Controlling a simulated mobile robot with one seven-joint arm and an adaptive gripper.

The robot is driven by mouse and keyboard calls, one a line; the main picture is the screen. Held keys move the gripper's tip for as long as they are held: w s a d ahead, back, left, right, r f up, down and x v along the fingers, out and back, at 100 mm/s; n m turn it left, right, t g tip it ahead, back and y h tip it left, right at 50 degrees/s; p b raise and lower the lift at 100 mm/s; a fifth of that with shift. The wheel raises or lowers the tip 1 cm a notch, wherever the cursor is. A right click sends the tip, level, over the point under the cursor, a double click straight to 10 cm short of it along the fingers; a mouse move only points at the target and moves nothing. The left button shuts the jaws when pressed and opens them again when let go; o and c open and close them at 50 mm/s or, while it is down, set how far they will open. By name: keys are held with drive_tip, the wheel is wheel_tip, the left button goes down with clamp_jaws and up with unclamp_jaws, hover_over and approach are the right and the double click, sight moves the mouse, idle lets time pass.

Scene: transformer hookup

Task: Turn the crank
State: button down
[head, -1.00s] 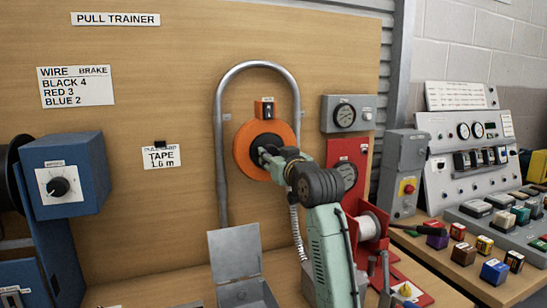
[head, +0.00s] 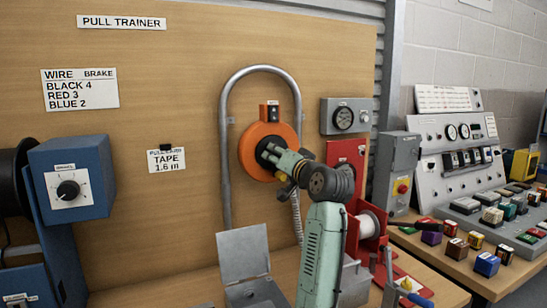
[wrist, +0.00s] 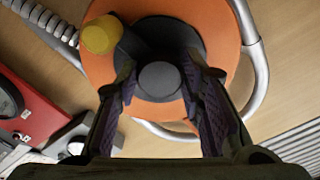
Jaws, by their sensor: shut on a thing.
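An orange disc (head: 249,161) is fixed to the wooden board inside a bent grey pipe. It fills the upper middle of the wrist view (wrist: 222,30). The crank sits on its face, with a dark round hub (wrist: 160,82) and a yellow knob (wrist: 100,36) off to one side. The yellow knob also shows beside my gripper in the head view (head: 282,176). My gripper (head: 268,151) reaches to the disc's centre. In the wrist view its fingers (wrist: 163,92) lie on both sides of the hub, shut on it. The hub's back is hidden.
The bent pipe (head: 225,150) arches around the disc. A red panel with a wire spool (head: 372,222) stands to the right of my arm. An open grey box (head: 243,250) is below. A blue brake unit (head: 70,180) is at left.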

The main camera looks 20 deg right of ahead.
drive_tip(key=m, duration=0.5)
drive_tip(key=shift+a+r+m, duration=0.1)
drive_tip(key=shift+m, duration=0.3)
idle(0.4)
drive_tip(key=c, duration=1.1)
unclamp_jaws()
drive_tip(key=s, duration=1.2)
drive_tip(key=shift+d, duration=0.25)
